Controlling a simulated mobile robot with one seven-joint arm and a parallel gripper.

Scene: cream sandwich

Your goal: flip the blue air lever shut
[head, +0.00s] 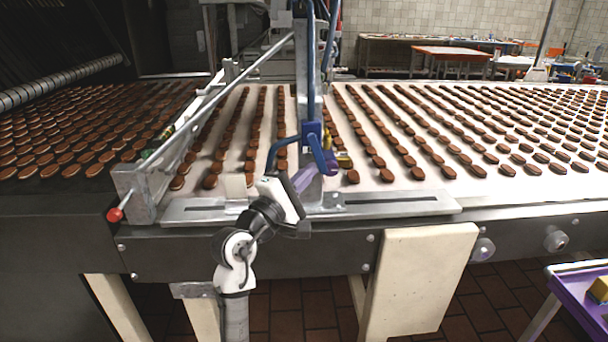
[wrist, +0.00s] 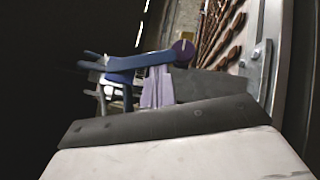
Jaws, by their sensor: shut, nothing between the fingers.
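The blue air lever (head: 319,153) is on the upright metal post over the conveyor, below a blue hose. In the wrist view the lever (wrist: 150,62) is a blue bar running left from a round purple pivot (wrist: 183,50). My gripper (head: 308,172) is at the lever's lower end in the head view, its fingers shut and empty. In the wrist view my fingers (wrist: 158,74) reach up to the underside of the bar, close to the pivot. I cannot tell if they touch it. The lever's far end is partly lost among dark blue parts.
Rows of brown sandwich biscuits (head: 470,140) lie on the pale belt behind. A slotted metal plate (head: 395,203) edges the conveyor beneath my gripper. A red-knobbed rod (head: 115,214) is at left. A purple cart (head: 580,292) stands at lower right. Brass fittings (head: 344,161) sit beside the post.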

